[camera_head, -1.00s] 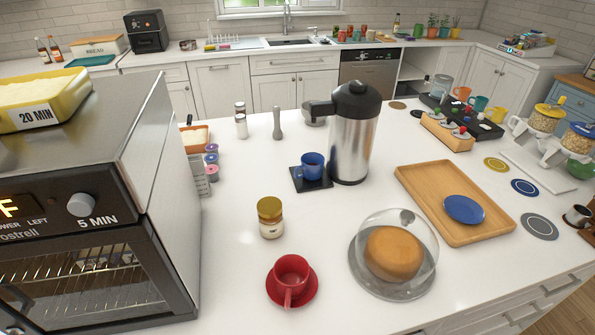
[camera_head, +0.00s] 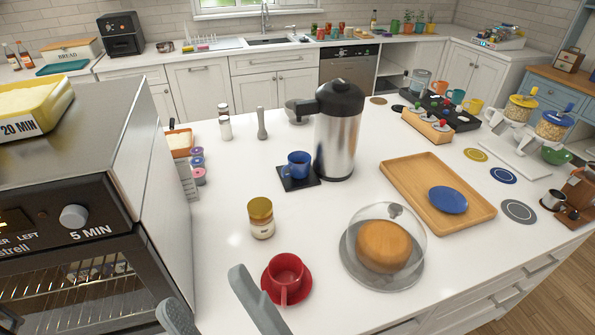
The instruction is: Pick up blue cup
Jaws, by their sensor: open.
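The blue cup (camera_head: 297,163) stands upright on a black square coaster (camera_head: 312,179), just left of the silver and black thermal carafe (camera_head: 338,135) on the white counter. My gripper (camera_head: 206,287) shows at the bottom edge, left of centre, as two grey fingers set wide apart. It is open, with nothing between the fingers. It is well apart from the cup, nearer to me and to the left. The rest of my gripper is below the picture.
The red cup (camera_head: 285,275) on its saucer is close beside my right finger. A gold-lidded jar (camera_head: 261,218) and a glass-domed cake (camera_head: 384,246) stand nearby. The toaster oven (camera_head: 95,180) bounds the left. A wooden tray (camera_head: 480,216) holds a blue plate.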

